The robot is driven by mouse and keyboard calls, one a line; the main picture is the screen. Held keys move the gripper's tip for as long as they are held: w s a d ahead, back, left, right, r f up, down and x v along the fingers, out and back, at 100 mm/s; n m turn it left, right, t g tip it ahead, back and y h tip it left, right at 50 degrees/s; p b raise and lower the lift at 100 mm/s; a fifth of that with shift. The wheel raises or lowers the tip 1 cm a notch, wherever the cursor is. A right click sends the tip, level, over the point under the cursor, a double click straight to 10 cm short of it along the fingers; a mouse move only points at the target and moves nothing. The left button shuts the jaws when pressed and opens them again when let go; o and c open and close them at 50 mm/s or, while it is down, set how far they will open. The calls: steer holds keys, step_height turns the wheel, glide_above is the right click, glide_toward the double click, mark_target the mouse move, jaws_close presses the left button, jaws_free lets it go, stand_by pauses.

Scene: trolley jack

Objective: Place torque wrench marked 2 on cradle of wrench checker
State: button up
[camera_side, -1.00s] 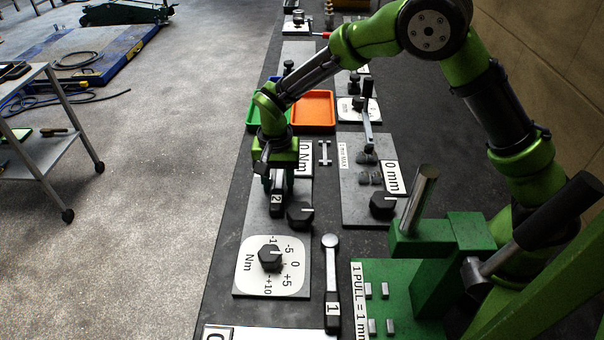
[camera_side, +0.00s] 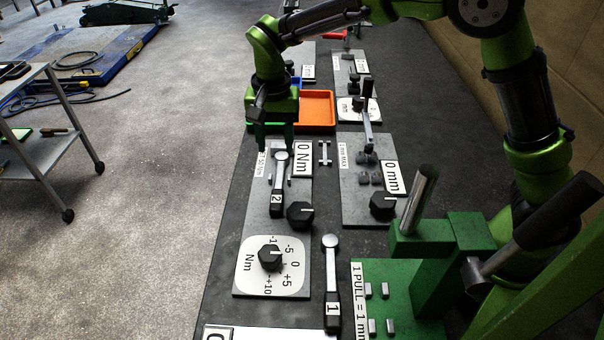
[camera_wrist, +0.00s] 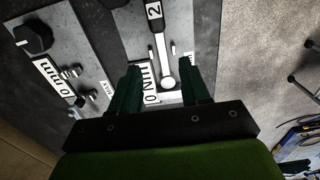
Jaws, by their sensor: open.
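The torque wrench marked 2 (camera_side: 279,178) lies on the upper part of the wrench checker plate (camera_side: 262,212), its round head away from the dial and its black, labelled handle towards it. Small pegs stand on both sides of its shaft, so it appears to lie in the cradle; exact seating is hard to tell. In the wrist view the wrench (camera_wrist: 160,40) lies between pegs, its head towards me. My gripper (camera_side: 274,143) is open and empty, above and just beyond the wrench head.
Torque wrench 1 (camera_side: 332,280) lies right of the checker's dial (camera_side: 270,262). The "0 Nm" sign (camera_side: 303,157) stands beside the wrench. An orange tray (camera_side: 318,108) is behind my gripper. A second gauge plate (camera_side: 366,205) and a green press (camera_side: 440,245) are to the right.

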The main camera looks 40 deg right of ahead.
steer(key=s+d+r+n+t+y, duration=0.2)
steer(key=s+d+r+t, duration=0.1)
steer(key=s+d+r, duration=0.55)
steer(key=s+d+r+n+t, duration=0.2)
steer(key=s+r+n+t, duration=0.1)
steer(key=s, duration=0.9)
steer(key=shift+t, duration=0.6)
